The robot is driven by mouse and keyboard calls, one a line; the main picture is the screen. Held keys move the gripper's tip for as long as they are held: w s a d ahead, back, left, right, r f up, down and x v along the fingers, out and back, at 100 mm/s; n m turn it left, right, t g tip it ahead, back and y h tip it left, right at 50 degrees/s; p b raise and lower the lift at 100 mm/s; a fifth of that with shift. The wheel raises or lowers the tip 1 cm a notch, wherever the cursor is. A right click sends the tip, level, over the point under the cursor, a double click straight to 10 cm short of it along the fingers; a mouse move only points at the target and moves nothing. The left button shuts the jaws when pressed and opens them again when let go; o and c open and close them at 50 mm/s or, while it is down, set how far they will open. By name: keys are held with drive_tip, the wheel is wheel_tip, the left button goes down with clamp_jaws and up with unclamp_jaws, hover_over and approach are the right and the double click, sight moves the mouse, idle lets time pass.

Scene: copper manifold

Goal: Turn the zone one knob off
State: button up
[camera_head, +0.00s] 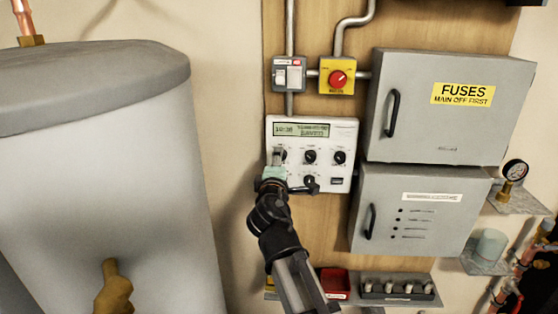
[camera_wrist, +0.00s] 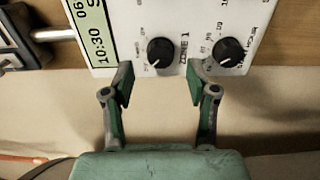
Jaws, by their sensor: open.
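The zone one knob (camera_wrist: 160,52) is black and round, on a white control panel, with "ZONE 1" printed beside it in the wrist view. Its pale pointer mark seems to face lower left there; I cannot read its setting for certain. My gripper (camera_wrist: 164,77) is open and empty, its two fingers spread at either side below the knob in the wrist view and apart from it. In the head view my gripper (camera_head: 274,166) is at the left side of the panel (camera_head: 350,125) and largely hides the leftmost knob.
A second knob (camera_wrist: 229,50) is close to the right finger in the wrist view. A lit display (camera_head: 302,130) tops the panel. A red rotary switch (camera_head: 337,78) is above it. Grey fuse boxes (camera_head: 470,75) are to the right and a large grey tank (camera_head: 95,170) to the left.

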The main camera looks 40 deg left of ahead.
drive_tip(key=v, duration=0.9)
drive_tip(key=shift+s+d+f, duration=0.1)
drive_tip(key=shift+d, duration=0.05)
